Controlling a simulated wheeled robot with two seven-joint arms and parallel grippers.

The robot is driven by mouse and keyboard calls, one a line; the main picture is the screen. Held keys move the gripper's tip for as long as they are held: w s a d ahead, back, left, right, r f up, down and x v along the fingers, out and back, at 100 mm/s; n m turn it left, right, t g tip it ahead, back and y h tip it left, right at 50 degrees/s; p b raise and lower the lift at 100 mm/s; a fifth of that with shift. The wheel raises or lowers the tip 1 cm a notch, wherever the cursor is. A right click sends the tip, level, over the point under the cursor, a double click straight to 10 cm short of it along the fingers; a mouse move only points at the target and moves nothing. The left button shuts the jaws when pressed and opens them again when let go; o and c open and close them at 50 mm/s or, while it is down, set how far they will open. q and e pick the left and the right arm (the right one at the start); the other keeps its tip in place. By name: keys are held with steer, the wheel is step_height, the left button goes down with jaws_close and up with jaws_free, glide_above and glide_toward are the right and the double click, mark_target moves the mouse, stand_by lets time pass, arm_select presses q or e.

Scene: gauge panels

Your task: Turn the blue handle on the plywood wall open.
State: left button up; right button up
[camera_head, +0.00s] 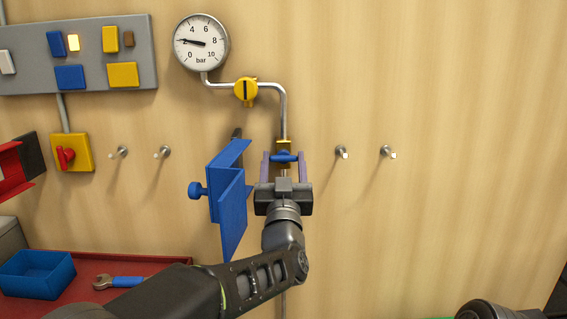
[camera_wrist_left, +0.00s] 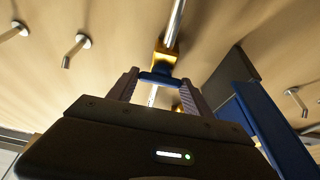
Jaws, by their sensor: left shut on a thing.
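The blue handle (camera_head: 284,157) sits crosswise on a brass valve body (camera_head: 283,144) on the steel pipe (camera_head: 284,112) at the plywood wall. My left gripper (camera_head: 285,160) is shut on the handle, with one finger at each end of it. The left wrist view shows the handle (camera_wrist_left: 158,78) between the two fingers (camera_wrist_left: 158,84), below the brass valve body (camera_wrist_left: 165,57). No right gripper shows.
An open blue angled cover (camera_head: 230,199) with a blue knob (camera_head: 197,190) stands close left of my gripper. Pegs (camera_head: 341,152) stick out of the wall. A yellow valve (camera_head: 246,91) sits higher on the pipe. A red tray (camera_head: 178,262) holds a wrench (camera_head: 118,282) and blue bin.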

arm_select(q)
steer(key=shift+c, duration=0.6)
steer(key=shift+f+n+y+b, duration=0.15)
steer(key=shift+n+y+b, duration=1)
steer(key=shift+n, duration=0.75)
steer(key=n+y+b, duration=0.1)
steer(key=n, duration=0.2)
steer(key=shift+d+n+g+y, duration=0.1)
steer(key=shift+n+g+y, duration=0.65)
steer(key=shift+n, duration=0.85)
steer(key=o, duration=1.4)
steer(key=shift+c, duration=0.2)
